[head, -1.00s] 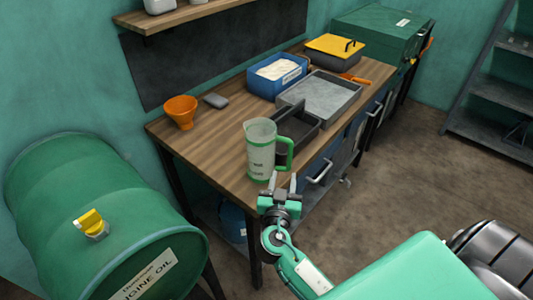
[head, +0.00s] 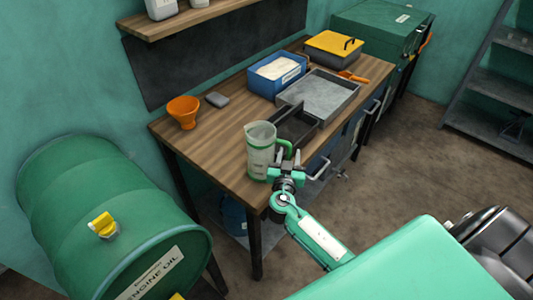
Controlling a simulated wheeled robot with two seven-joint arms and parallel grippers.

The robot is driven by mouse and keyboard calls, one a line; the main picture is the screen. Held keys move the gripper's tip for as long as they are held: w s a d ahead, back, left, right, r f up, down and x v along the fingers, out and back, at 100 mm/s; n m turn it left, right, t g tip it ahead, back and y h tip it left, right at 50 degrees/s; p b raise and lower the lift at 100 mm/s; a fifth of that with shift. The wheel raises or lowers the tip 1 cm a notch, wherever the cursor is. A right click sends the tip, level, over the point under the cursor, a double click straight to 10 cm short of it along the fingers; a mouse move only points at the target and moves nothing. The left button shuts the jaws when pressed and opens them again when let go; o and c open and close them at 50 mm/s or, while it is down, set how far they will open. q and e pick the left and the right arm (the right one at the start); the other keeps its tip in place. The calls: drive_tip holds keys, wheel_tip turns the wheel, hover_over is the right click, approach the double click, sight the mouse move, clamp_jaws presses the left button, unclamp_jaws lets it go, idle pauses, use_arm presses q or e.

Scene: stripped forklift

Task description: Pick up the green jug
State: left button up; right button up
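The green jug (head: 260,152) is a translucent measuring jug with a green base and a green handle on its right side. It stands upright near the front edge of the wooden workbench (head: 222,150). My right gripper (head: 285,160) is right at the handle side of the jug, with its fingers pointing up and away. The fingers appear apart and close to the handle; whether they touch it cannot be made out. My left gripper is not in view.
A black caddy (head: 297,126) stands just behind and right of the jug. A grey tray (head: 322,93), blue bin (head: 276,76) and orange funnel (head: 183,112) are also on the bench. Bench top left of the jug is clear.

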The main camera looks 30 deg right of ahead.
clamp_jaws()
idle(0.3)
